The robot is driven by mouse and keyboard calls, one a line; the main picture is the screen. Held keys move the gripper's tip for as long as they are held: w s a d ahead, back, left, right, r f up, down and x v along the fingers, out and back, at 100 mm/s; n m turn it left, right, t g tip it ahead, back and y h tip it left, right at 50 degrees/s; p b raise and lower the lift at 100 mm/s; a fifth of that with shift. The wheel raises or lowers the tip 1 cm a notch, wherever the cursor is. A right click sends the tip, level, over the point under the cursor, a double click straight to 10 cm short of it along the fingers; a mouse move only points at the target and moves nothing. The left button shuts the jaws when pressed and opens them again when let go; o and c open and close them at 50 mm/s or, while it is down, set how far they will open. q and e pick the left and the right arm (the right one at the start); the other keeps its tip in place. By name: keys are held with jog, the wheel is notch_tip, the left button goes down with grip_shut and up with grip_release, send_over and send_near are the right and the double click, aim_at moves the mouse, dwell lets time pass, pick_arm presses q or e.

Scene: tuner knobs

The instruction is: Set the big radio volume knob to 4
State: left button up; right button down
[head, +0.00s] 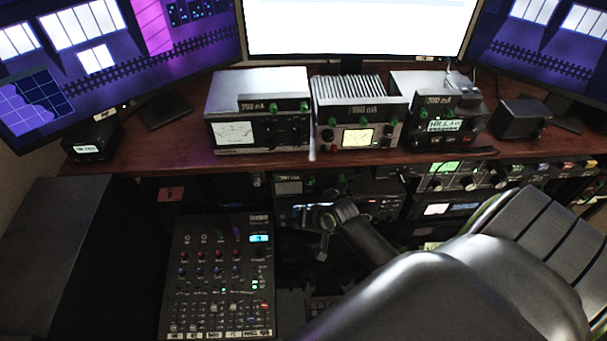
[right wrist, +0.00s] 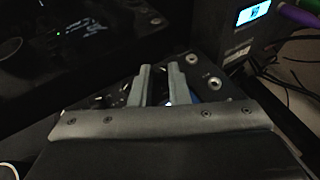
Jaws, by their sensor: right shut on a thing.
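My right gripper (head: 325,245) reaches in from the right, in front of the dark radio gear (head: 388,205) under the desk. In the right wrist view my right gripper (right wrist: 162,72) has its two fingers close together at a dark panel with small silver knobs (right wrist: 214,83). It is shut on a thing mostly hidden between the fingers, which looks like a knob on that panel. I cannot make out the big volume knob's pointer or its scale, so its setting cannot be read. My left gripper is in neither view.
A mixer (head: 175,240) with many small knobs stands at lower left, beside a black cabinet (head: 80,260). Several radio units line the wooden desk (head: 180,120) above, under monitors. Cables (right wrist: 300,70) hang at the right in the wrist view.

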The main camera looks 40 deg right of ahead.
dwell(0.3)
jog(key=c, duration=1.7)
grip_release()
jog(key=shift+r, duration=0.1)
jog(key=v, duration=1.7)
jog(key=shift+r, duration=0.1)
